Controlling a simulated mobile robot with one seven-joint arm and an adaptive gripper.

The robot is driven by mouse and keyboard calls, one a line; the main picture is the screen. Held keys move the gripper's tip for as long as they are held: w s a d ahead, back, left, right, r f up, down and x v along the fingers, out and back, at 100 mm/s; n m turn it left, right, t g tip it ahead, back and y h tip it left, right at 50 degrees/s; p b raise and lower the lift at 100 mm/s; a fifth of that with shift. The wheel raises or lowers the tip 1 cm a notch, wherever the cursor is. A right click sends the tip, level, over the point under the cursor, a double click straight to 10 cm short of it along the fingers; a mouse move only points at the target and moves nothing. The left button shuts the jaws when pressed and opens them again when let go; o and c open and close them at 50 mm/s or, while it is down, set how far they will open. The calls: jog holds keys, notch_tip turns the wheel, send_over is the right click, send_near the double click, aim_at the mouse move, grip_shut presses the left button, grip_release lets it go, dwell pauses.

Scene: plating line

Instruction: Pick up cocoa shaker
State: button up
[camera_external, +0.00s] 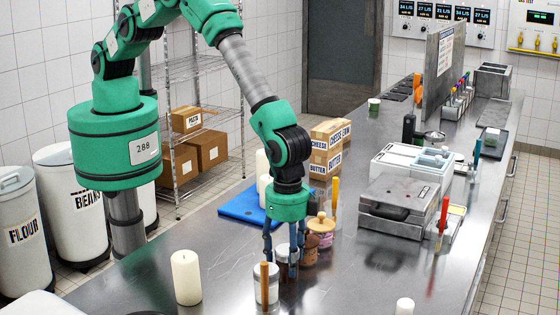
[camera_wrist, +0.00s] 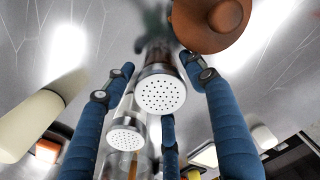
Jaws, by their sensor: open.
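My gripper (camera_external: 284,256) points down over the steel counter with its blue fingers spread. In the wrist view, the open fingers (camera_wrist: 158,82) stand around a shaker with a round perforated metal lid (camera_wrist: 160,94). Its body looks dark brownish and is mostly hidden behind the lid, so I take it as the cocoa shaker. A second shaker with a similar perforated lid (camera_wrist: 126,138) and a paler, clear body stands close beside it, near the left finger. In the external view my fingers largely hide the cocoa shaker.
A brown rounded lid (camera_wrist: 208,22) sits close to the right finger. Jars (camera_external: 322,228) stand just right of my gripper. A white candle (camera_external: 186,278) stands to the left. A blue board (camera_external: 240,207) and boxes (camera_external: 326,150) lie behind; a press-like appliance (camera_external: 399,205) is at right.

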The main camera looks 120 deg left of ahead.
aim_at(287, 249)
jog(key=c, duration=1)
jog(key=shift+c, duration=0.2)
jog(key=shift+r, duration=0.2)
jog(key=shift+r, duration=0.75)
jog(key=shift+r+b, duration=0.45)
jog(key=shift+r, duration=0.45)
jog(key=s+a+b, duration=0.1)
jog(key=s+a, duration=0.1)
jog(key=s, duration=0.5)
jog(key=s+a+r, duration=0.1)
jog(key=s+a, duration=0.1)
jog(key=s, duration=0.6)
jog(key=shift+s+a+r+b, duration=0.2)
jog(key=shift+a+b, duration=0.05)
jog(key=shift+b, duration=0.15)
